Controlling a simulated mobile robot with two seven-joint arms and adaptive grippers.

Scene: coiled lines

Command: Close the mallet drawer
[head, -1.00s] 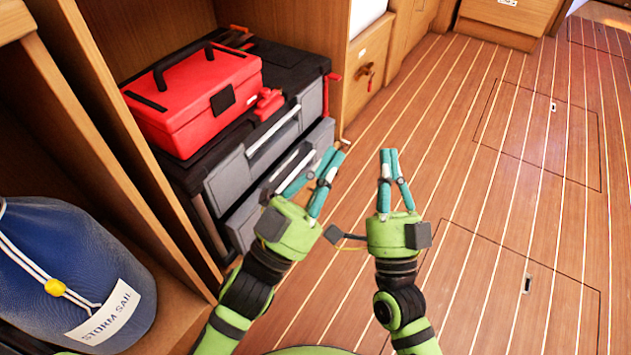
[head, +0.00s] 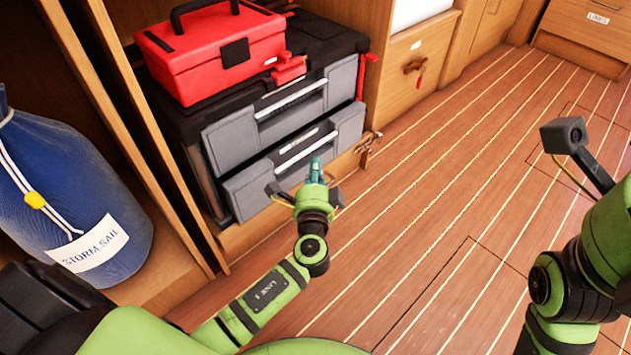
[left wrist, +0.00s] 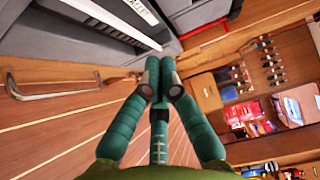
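The mallet drawer (head: 300,158) is the lower grey drawer of the black tool chest in the head view. Its front stands out a little beyond the upper drawer's front. In the left wrist view its grey front (left wrist: 98,32) fills the top, with a partly readable label ending in "LLET". My left gripper (head: 315,168) is just in front of the lower drawer's front. In the left wrist view its fingertips (left wrist: 159,78) are together and empty, near the front's lower edge; I cannot tell whether they touch it. My right gripper is out of view; only its arm shows.
The upper grey drawer (head: 290,112) looks flush. A red toolbox (head: 212,50) sits on the chest. A blue storm sail bag (head: 75,190) stands at left. A metal hook (head: 369,143) is on the low sill right of the drawer. Open wooden floor (head: 430,190) lies to the right.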

